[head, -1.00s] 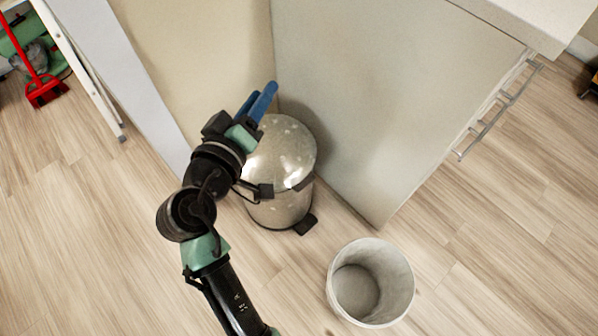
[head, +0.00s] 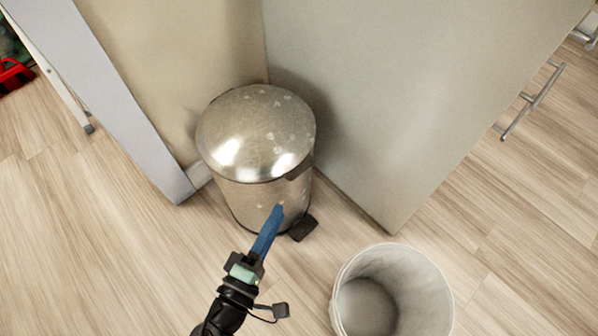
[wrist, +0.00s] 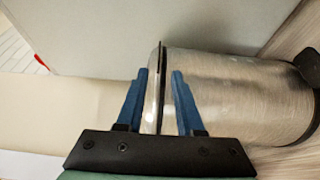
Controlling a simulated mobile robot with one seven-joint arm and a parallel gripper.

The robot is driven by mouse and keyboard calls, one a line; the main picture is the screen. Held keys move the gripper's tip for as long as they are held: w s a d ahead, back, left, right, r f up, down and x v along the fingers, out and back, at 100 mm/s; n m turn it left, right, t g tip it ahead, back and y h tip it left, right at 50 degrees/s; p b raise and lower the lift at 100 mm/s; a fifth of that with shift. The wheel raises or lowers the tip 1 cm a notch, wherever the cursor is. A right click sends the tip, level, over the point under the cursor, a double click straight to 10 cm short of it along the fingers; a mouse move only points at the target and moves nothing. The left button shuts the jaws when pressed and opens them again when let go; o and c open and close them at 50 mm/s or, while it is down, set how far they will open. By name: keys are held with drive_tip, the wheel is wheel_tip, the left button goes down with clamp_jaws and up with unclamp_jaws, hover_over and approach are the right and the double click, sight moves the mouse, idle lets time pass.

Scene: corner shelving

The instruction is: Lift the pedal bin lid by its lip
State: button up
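The pedal bin (head: 245,200) is a speckled metal cylinder in the corner between two panels. Its domed lid (head: 255,130) is down on the body. A dark lip piece (head: 298,167) shows at the lid's front right edge. The black pedal (head: 303,228) is at the floor. My gripper (head: 278,208), with blue fingers, is in front of the bin, below the lid in the picture. In the wrist view my gripper (wrist: 160,72) is open, its fingers on either side of the lid edge (wrist: 152,105) in the picture. Contact cannot be told. The bin body (wrist: 235,95) lies sideways there.
A pale open bucket (head: 345,290) stands on the floor at the lower right. A beige panel (head: 175,60) and a grey cabinet side (head: 390,100) stand close behind the bin. Cabinet handles (head: 530,100) stick out at right.

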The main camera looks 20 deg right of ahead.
sight(298, 171)
drive_tip(key=b+x, duration=0.4)
drive_tip(key=x, duration=0.8)
drive_tip(key=shift+r, duration=0.1)
clamp_jaws()
drive_tip(key=shift+w+a, duration=0.15)
drive_tip(key=shift+a, duration=0.05)
idle(0.8)
